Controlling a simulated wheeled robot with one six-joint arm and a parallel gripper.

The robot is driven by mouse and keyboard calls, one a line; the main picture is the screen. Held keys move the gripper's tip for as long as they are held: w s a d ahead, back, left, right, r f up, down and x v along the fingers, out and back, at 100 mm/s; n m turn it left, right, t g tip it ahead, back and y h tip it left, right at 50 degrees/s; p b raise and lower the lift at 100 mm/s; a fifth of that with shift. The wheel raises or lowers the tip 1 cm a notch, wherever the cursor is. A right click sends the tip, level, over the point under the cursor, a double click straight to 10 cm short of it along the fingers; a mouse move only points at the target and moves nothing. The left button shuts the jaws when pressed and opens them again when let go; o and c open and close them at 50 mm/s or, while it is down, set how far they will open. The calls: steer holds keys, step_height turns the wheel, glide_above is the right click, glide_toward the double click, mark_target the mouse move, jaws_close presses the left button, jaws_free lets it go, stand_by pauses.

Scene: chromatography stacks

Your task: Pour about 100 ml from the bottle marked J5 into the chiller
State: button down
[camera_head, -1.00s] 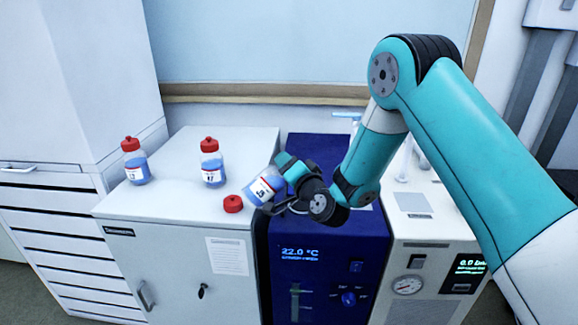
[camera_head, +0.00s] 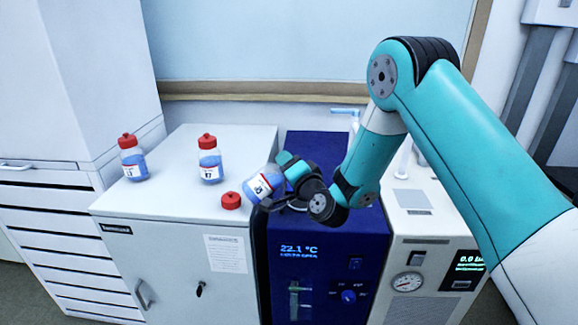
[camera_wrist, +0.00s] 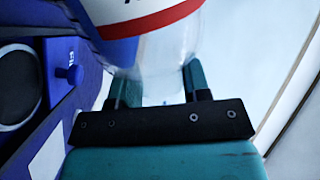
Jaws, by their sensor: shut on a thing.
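My gripper (camera_head: 281,187) is shut on a clear bottle of blue liquid (camera_head: 264,183) with a red-edged white label that seems to read J5. The bottle is uncapped, tilted, and held by the left edge of the blue chiller (camera_head: 318,239). In the wrist view the gripper fingers (camera_wrist: 158,88) sit on either side of the bottle (camera_wrist: 140,35). A fill opening (camera_wrist: 18,85) on the blue chiller shows at left there, beside a blue knob. The chiller display reads 22.1 °C. Whether liquid leaves the bottle cannot be seen.
Two capped bottles of blue liquid, one at far left (camera_head: 132,161) and one nearer (camera_head: 210,163), stand on the white cabinet (camera_head: 165,215). A loose red cap (camera_head: 231,200) lies near its right edge. A white instrument with a gauge (camera_head: 408,282) stands right of the chiller.

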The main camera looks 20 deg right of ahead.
steer(key=shift+d+f+m+b, duration=0.15)
steer(key=shift+f+m+b, duration=0.3)
steer(key=shift+m, duration=0.25)
steer(key=shift+d+f+m+b, duration=0.1)
steer(key=shift+f+m+b, duration=0.4)
steer(key=shift+m, duration=0.1)
steer(key=shift+f, duration=0.1)
steer(key=shift+d+f+m+b, duration=0.25)
steer(key=shift+f+m+b, duration=0.35)
steer(key=shift+m, duration=0.2)
stand_by(0.5)
steer(key=shift+w+f+m+b, duration=0.1)
steer(key=shift+f+m+b, duration=0.2)
steer(key=shift+f+m, duration=0.1)
steer(key=shift+d+f+h, duration=0.1)
steer(key=shift+f+h, duration=0.05)
steer(key=shift+h, duration=0.15)
stand_by(2.8)
